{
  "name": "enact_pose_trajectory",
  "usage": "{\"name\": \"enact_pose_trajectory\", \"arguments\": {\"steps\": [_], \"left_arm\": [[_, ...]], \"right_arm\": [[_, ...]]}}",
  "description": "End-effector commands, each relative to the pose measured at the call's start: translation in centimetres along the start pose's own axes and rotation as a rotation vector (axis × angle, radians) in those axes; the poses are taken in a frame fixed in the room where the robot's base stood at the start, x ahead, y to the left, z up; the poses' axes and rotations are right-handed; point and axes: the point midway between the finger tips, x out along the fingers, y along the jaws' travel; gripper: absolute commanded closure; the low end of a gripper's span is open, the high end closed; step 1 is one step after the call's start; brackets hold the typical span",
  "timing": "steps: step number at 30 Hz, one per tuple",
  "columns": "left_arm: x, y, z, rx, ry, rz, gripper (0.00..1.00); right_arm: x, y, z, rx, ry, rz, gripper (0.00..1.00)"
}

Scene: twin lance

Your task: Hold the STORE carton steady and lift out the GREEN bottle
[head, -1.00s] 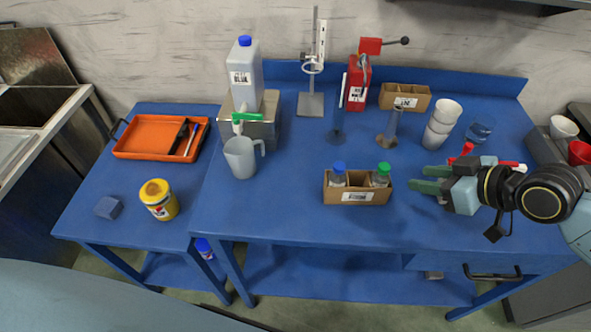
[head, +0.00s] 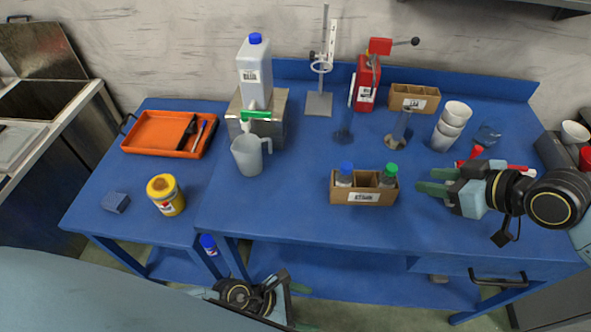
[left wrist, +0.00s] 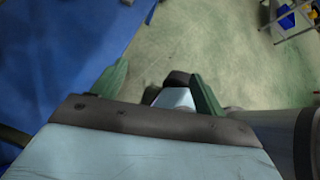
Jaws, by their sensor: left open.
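The small brown carton (head: 342,197) stands upright near the front of the blue table; its white label is too small to read surely.
A second brown carton (head: 427,107) stands at the back. A grey jug (head: 247,157), stacked white cups (head: 448,128), a cylinder on a base (head: 402,124) and a red device (head: 366,84) stand around. The table left and front of the carton is clear.

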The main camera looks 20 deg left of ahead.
Motion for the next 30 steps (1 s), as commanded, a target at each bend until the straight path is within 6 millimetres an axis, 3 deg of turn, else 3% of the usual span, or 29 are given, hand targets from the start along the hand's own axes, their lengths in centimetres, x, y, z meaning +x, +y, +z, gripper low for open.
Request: {"name": "enact_pose_trajectory", "arguments": {"steps": [3, 6, 14, 18, 21, 24, 26, 30], "left_arm": [[-0.8, -1.1, 2.6, 0.3, 0.003, -0.065, 0.27], [-1.7, -0.9, 6.4, 0.449, -0.053, -0.1, 0.27], [-5.4, 0.6, 17.8, 0.568, -0.288, -0.166, 0.27], [-8.5, 3.9, 24.3, 0.515, -0.396, -0.206, 0.27], [-10.3, 7.8, 27.3, 0.396, -0.414, -0.224, 0.27], [-12.2, 11.8, 29.1, 0.281, -0.414, -0.223, 0.27], [-13.1, 14.1, 29.0, 0.231, -0.403, -0.208, 0.27], [-14.1, 17.7, 25.4, 0.206, -0.341, -0.144, 0.27]], "right_arm": [[0.0, 0.0, 0.0, 0.0, 0.0, 0.0, 0.64], [0.0, 0.0, 0.0, 0.0, 0.0, 0.0, 0.64], [0.0, 0.0, 0.0, 0.0, 0.0, 0.0, 0.64], [0.0, 0.0, 0.0, 0.0, 0.0, 0.0, 0.64], [0.0, 0.0, 0.0, 0.0, 0.0, 0.0, 0.64], [0.0, 0.0, 0.0, 0.0, 0.0, 0.0, 0.64], [0.0, 0.0, 0.0, 0.0, 0.0, 0.0, 0.64], [0.0, 0.0, 0.0, 0.0, 0.0, 0.0, 0.64]]}}
